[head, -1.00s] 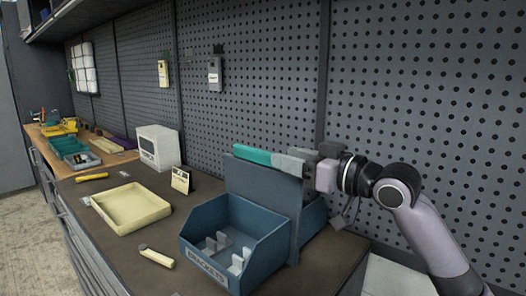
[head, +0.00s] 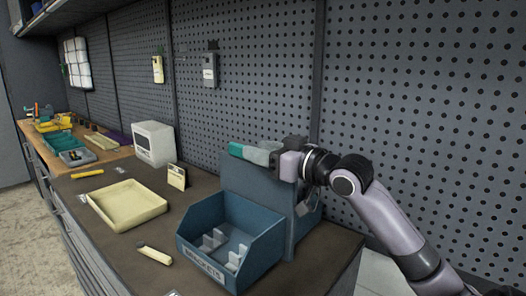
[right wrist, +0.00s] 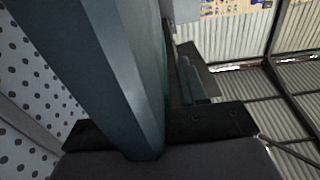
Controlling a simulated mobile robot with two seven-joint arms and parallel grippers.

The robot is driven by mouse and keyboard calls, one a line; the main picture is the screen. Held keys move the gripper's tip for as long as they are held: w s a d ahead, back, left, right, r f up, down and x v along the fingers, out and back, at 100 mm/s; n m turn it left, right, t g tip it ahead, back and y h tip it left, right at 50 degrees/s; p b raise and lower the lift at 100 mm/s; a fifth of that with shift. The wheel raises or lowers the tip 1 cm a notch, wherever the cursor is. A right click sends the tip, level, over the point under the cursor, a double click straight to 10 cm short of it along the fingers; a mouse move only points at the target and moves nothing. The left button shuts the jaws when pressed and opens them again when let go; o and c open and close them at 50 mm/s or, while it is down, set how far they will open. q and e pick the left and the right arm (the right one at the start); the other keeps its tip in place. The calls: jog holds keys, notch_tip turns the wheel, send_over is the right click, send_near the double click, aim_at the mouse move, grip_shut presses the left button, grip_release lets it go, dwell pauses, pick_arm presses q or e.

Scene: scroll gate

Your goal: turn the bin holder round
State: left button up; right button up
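The bin holder is a blue-grey upright panel (head: 250,185) standing on the dark worktop. In the right wrist view the panel (right wrist: 125,70) fills the space close before the gripper; finger closure is unclear. My left gripper is out of view.
A pale yellow tray (head: 128,205), a yellow-handled tool (head: 155,255), a small card stand (head: 176,177) and a white box (head: 154,143) are left of the holder. The pegboard wall (head: 420,120) stands close behind. The worktop ends just right of the holder.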

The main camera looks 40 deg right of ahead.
grip_shut()
jog(key=shift+d+f+n+g+y+b, duration=0.1)
jog(key=shift+d+n+g+y+b, duration=0.1)
jog(key=shift+n+y+b, duration=0.55)
jog(key=shift+d+f+n+g+y+b, duration=0.15)
jog(key=shift+n+y+b, duration=0.3)
jog(key=shift+y+b, duration=0.45)
jog(key=shift+w+d+r+n+g+y+b, duration=0.1)
jog(key=shift+n+g+y+b, duration=0.2)
jog(key=shift+y, duration=0.35)
jog(key=shift+r+n+g+y+b, duration=0.15)
jog(key=shift+n+y, duration=0.25)
jog(key=shift+y, duration=0.2)
jog(key=n+g+y+p, duration=0.1)
jog(key=n+g+y, duration=0.1)
jog(key=g+y, duration=0.1)
jog(key=w+n+g+y, duration=0.1)
jog(key=n+g+y, duration=0.2)
jog(key=d+n+g+y+p, duration=0.1)
jog(key=n+g+y, duration=0.2)
jog(key=shift+w+d+p, duration=0.1)
jog(key=shift+w+p, duration=0.05)
jog(key=shift+p, duration=0.2)
jog(key=shift+n+g, duration=0.3)
jog(key=shift+n, duration=0.1)
